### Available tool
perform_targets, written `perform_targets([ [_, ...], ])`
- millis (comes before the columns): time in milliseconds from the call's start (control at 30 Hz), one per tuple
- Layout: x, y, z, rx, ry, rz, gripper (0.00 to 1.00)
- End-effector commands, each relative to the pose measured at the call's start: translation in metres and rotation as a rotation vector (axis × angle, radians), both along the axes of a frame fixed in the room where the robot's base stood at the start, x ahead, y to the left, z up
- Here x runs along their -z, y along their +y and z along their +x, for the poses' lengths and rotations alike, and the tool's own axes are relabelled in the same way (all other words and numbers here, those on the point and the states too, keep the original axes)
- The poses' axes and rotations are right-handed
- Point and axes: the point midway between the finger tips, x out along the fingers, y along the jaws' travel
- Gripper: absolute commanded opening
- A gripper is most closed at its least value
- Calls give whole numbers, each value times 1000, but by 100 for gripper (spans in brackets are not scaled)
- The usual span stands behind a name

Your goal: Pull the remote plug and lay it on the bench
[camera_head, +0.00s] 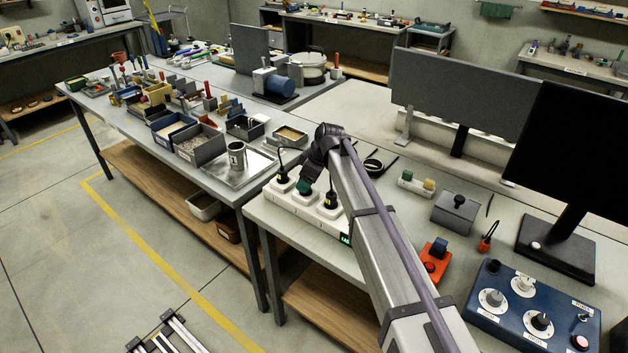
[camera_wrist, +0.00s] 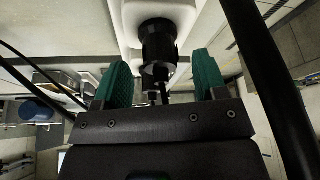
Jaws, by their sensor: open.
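A white socket strip (camera_head: 305,208) lies on the bench (camera_head: 262,215). One black plug (camera_head: 283,173) stands at its left end and another black plug (camera_head: 331,200) near its right end. My gripper (camera_head: 304,187) is low over the strip, its green pads between those two plugs in the head view. In the wrist view my gripper (camera_wrist: 162,75) is open. A black plug (camera_wrist: 158,42) on the white strip (camera_wrist: 195,15) shows ahead of the gap between the pads, with no visible contact. I cannot tell which plug is the remote one.
A coiled black cable (camera_head: 374,165) lies on the bench behind the strip. A grey box (camera_head: 455,212), a red-orange device (camera_head: 433,262) and a blue control panel (camera_head: 530,315) stand to the right. Some bare bench top lies between them.

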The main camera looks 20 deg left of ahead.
Motion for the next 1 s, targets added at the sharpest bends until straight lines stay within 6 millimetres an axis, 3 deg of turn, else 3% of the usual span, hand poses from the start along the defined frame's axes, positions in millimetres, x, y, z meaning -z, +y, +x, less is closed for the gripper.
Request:
perform_targets([
  [33, 17, 4, 0, 0, 0, 0, 66],
  [100, 21, 7, 0, 0, 0, 0, 66],
  [367, 19, 8, 0, 1, 0, 0, 66],
  [900, 19, 8, 0, 1, 0, -1, 16],
  [1000, 19, 8, 0, 1, 1, -1, 11],
])
